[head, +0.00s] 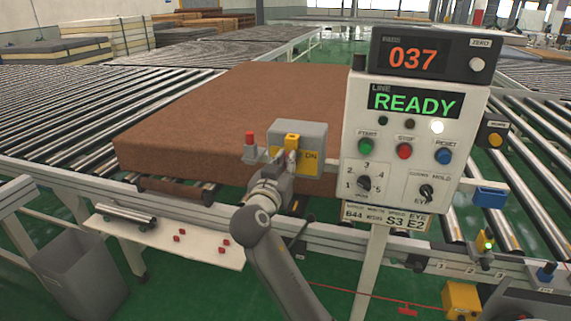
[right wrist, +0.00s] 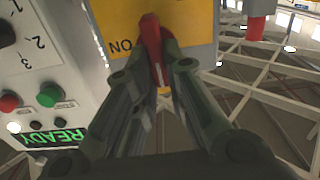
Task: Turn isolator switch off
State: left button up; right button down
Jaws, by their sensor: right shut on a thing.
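The isolator switch is a grey box (head: 314,134) with a yellow plate marked ON, left of the control panel. In the right wrist view its yellow plate (right wrist: 195,38) is at the top, with the ON label upside down. A red handle (right wrist: 151,36) stands out from the plate. My right gripper (head: 283,168) is in front of the box and hides the handle in the head view. In the right wrist view my right gripper (right wrist: 160,68) is shut on the red handle, one finger each side. My left gripper is not in view.
The control panel (head: 398,215) stands close right of the gripper; its display reads READY. A red-topped post (head: 250,140) is just left of the box. A brown mattress (head: 220,110) lies on rollers behind. A grey bin (head: 75,275) stands front left.

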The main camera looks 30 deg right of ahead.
jog(key=shift+w+a+f+n+p, duration=0.25)
jog(key=shift+n+p, duration=1.15)
jog(key=shift+n, duration=1.55)
jog(key=shift+w+a+f+n+p, duration=0.1)
jog(key=shift+f+n+p, duration=0.2)
jog(key=shift+n+p, duration=1.9)
jog(key=shift+w+a+f+n+p, duration=0.25)
jog(key=shift+n+p, duration=0.4)
jog(key=shift+n, duration=3)
jog(key=shift+d+f, duration=0.1)
jog(key=c, duration=1.5)
grip_release()
